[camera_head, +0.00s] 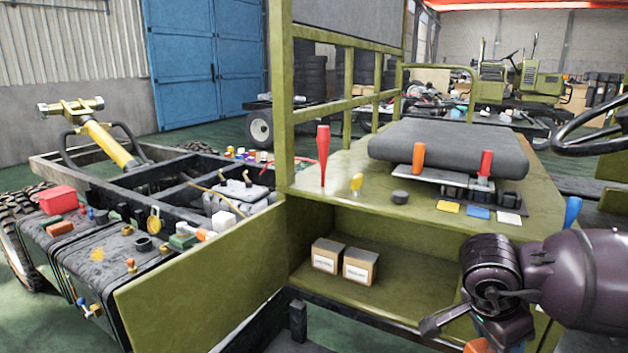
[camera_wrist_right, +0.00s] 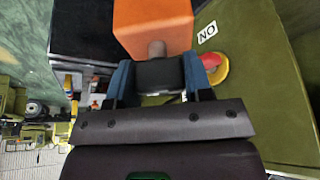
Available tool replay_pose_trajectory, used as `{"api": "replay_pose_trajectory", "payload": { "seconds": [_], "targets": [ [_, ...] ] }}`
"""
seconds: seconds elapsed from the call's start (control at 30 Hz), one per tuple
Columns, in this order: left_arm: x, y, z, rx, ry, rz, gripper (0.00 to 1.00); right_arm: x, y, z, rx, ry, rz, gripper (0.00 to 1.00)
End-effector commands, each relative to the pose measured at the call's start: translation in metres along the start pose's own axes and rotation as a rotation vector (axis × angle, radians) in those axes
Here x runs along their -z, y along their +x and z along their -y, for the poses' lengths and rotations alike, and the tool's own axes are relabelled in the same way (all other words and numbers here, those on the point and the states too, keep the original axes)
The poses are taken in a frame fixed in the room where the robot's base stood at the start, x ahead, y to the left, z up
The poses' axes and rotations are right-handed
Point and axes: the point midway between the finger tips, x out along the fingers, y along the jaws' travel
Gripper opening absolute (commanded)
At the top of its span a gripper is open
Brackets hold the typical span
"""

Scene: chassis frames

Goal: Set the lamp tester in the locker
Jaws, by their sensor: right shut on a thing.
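My right gripper (camera_head: 500,325) is low at the right of the head view, in front of the olive chassis. In the wrist view the right gripper (camera_wrist_right: 157,78) has its blue fingers shut on the dark part of an orange-ended thing (camera_wrist_right: 153,25), which I take to be the lamp tester. Its orange end shows at the bottom edge of the head view (camera_head: 478,346). The locker seems to be the open olive compartment (camera_head: 400,295) under the seat deck. It lies left of the gripper, with two small boxes (camera_head: 343,261) inside. My left gripper is out of view.
Above the compartment, the deck (camera_head: 300,180) bears a red-handled tool (camera_head: 322,155), a black puck (camera_head: 400,197), coloured cards (camera_head: 478,212) and the grey seat (camera_head: 450,150). A red button (camera_wrist_right: 212,62) on yellow is close to the right gripper. The compartment floor right of the boxes looks clear.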

Motion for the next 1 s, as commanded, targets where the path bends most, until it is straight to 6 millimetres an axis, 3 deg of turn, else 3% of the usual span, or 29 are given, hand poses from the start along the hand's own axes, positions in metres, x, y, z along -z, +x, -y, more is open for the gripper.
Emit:
{"api": "replay_pose_trajectory", "payload": {
  "seconds": [0.23, 0.63, 0.83, 1.0],
  "targets": [
    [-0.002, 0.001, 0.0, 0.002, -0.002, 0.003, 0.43, -0.011, -0.009, 0.011, 0.15, -0.352, 0.001, 0.0],
    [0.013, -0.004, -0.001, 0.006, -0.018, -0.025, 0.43, -0.04, -0.027, 0.017, 0.384, -0.912, 0.001, 0.0],
    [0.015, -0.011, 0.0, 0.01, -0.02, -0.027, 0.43, -0.059, -0.041, 0.011, 0.495, -1.173, 0.0, 0.0],
    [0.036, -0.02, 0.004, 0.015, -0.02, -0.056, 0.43, -0.086, -0.057, -0.01, 0.552, -1.307, 0.0, 0.0]
  ]
}}
